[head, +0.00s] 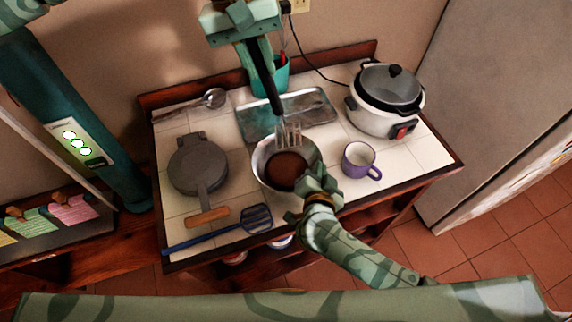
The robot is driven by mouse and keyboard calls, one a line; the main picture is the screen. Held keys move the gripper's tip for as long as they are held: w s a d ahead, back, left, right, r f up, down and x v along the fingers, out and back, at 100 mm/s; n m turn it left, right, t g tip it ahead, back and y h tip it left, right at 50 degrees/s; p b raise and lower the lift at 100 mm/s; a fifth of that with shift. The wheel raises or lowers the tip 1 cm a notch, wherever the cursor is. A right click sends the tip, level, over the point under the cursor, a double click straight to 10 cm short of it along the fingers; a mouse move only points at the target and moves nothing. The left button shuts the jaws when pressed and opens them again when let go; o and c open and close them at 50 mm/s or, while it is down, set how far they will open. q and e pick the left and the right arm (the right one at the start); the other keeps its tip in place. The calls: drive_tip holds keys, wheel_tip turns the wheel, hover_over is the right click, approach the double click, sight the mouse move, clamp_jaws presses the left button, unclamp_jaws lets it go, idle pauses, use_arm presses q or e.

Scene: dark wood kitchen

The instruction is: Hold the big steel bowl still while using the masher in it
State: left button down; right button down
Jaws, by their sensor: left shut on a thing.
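The big steel bowl (263,158) stands on the white tiled top, with a dark brown content in it. The masher (273,92) has a long black handle and a pale slotted head, and is tilted. Its head is over the far part of the bowl's opening; I cannot tell if it touches the content. My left gripper (250,37), at the top, is shut on the upper end of the masher. My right gripper (318,186) is at the bowl's near right rim. Its fingers are bunched against the rim, and their gap is hidden.
A purple mug (357,162) stands close right of the bowl, a rice cooker (372,117) behind it. A metal tray (312,101) and teal container (280,77) are behind. A grey waffle iron (195,165), blue spatula (205,240) and ladle (190,106) lie left.

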drive_tip(key=c, duration=1.6)
unclamp_jaws()
drive_tip(key=v, duration=1.2)
